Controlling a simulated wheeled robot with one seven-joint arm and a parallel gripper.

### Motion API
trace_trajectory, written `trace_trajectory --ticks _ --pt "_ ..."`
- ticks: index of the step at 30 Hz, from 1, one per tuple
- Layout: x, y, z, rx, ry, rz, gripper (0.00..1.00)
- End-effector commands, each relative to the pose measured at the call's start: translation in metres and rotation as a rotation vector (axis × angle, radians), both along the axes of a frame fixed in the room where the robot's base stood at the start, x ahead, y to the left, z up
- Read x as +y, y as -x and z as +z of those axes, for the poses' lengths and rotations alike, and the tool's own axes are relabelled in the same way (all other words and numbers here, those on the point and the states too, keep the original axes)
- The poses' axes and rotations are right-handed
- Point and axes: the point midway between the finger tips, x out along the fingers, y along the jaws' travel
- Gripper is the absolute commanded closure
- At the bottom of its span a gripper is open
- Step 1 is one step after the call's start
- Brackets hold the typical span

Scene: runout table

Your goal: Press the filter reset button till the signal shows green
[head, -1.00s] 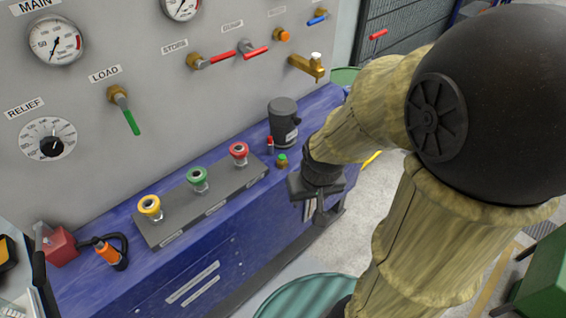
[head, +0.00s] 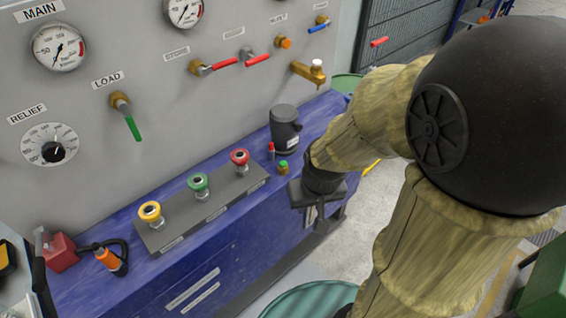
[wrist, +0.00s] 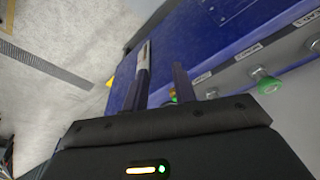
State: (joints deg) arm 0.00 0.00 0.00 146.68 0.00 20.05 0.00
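A black filter-like canister (head: 284,128) stands upright at the far right of the blue bench. Next to it are a small red-topped pin (head: 271,151) and a small green-topped brass button (head: 282,168). I cannot read a label on them. A small green spot shows between my fingers in the wrist view (wrist: 173,96), likely the same button. My gripper (head: 322,213) hangs right of the button at the bench's front edge, pointing down, apart from it.
A grey strip (head: 180,235) on the bench (head: 200,270) carries yellow (head: 150,213), green (head: 198,183) and red (head: 240,158) mushroom buttons. A brass tap (head: 309,72) and valve levers stick out of the panel (head: 190,110). A teal drum (head: 310,300) stands on the floor in front.

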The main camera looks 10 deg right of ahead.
Motion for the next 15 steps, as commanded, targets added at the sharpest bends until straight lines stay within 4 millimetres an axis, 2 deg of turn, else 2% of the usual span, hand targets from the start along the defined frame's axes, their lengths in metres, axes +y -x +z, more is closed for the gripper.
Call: trace_trajectory --ticks 1,3,4,15 --pt "0.0000 0.0000 0.0000 0.000 0.000 0.000 0.83" --pt "0.0000 0.0000 0.0000 0.000 0.000 0.000 0.97" --pt "0.0000 0.0000 0.0000 0.000 0.000 0.000 1.00" --pt "0.0000 0.0000 0.0000 0.000 0.000 0.000 1.00"
